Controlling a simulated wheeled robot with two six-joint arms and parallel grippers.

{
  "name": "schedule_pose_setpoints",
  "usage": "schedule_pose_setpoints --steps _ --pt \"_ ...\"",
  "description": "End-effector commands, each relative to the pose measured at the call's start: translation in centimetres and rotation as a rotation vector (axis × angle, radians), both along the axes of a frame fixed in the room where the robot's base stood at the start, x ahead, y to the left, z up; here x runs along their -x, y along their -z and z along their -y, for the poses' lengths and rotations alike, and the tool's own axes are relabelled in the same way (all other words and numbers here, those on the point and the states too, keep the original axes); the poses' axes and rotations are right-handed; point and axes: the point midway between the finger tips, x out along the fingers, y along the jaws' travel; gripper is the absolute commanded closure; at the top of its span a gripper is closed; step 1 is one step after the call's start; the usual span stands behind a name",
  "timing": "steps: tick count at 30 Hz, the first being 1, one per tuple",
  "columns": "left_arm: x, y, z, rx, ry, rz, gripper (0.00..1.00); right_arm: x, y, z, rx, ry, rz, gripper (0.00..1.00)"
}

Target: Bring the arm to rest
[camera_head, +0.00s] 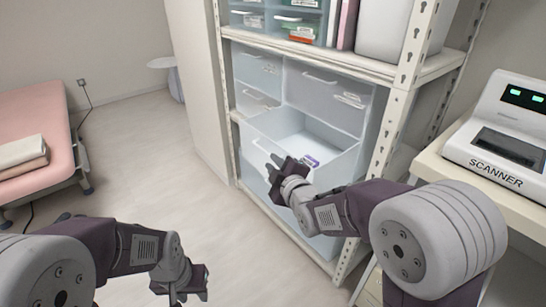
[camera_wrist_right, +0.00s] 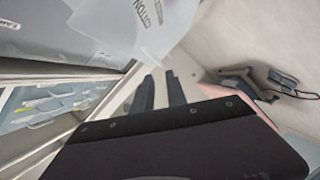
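My right gripper (camera_head: 277,168) is in front of the shelf, by the near left side of a pulled-out translucent drawer (camera_head: 338,168). In the right wrist view its two dark fingers (camera_wrist_right: 160,92) stand apart with an empty gap between them, so it is open and empty. I cannot tell whether it touches the drawer. My left gripper (camera_head: 185,283) is low over the floor at the bottom of the head view, away from the shelf. Its fingers are too small and turned to tell open from shut, and I see nothing clearly held.
The metal shelf (camera_head: 398,72) has upright posts near my right arm. A scanner (camera_head: 508,135) stands on a counter at right. A pink bed (camera_head: 38,115) is at left. The middle floor (camera_head: 150,165) is clear.

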Motion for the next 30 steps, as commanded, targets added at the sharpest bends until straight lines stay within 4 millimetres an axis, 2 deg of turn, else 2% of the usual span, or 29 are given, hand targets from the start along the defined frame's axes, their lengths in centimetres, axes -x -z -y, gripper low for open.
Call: schedule_pose_setpoints --steps 3,5,8,9,12,15,18,21,23,24,30 --pt "0.0 0.0 0.0 0.0 0.0 0.0 0.64 0.1 0.3 0.2 -0.005 0.004 -0.013 0.82" --pt "0.0 0.0 0.0 0.0 0.0 0.0 0.64 0.4 1.5 1.0 -0.03 0.028 -0.074 0.82" --pt "0.0 0.0 0.0 0.0 0.0 0.0 0.64 2.7 6.1 4.0 -0.133 0.139 -0.313 0.82" --pt "0.0 0.0 0.0 0.0 0.0 0.0 0.64 4.3 8.3 5.5 -0.187 0.209 -0.431 0.82" --pt "0.0 0.0 0.0 0.0 0.0 0.0 0.64 9.0 12.9 8.7 -0.314 0.399 -0.694 0.82" --pt "0.0 0.0 0.0 0.0 0.0 0.0 0.64 13.8 15.9 11.0 -0.415 0.588 -0.899 0.82" --pt "0.0 0.0 0.0 0.0 0.0 0.0 0.64 18.7 18.0 12.7 -0.497 0.779 -1.068 0.82" --pt "0.0 0.0 0.0 0.0 0.0 0.0 0.64 23.6 19.1 13.9 -0.565 0.975 -1.213 0.82" --pt "0.0 -0.5 0.0 0.0 0.0 -0.001 0.64 26.3 19.0 14.4 -0.597 1.088 -1.283 0.82" --pt "0.1 -3.4 0.0 0.0 0.0 -0.002 0.64 25.9 16.0 14.3 -0.593 1.073 -1.273 0.82" --pt "0.0 -10.4 0.0 0.0 0.0 0.001 0.64 25.8 9.1 14.2 -0.59 1.066 -1.271 0.82"
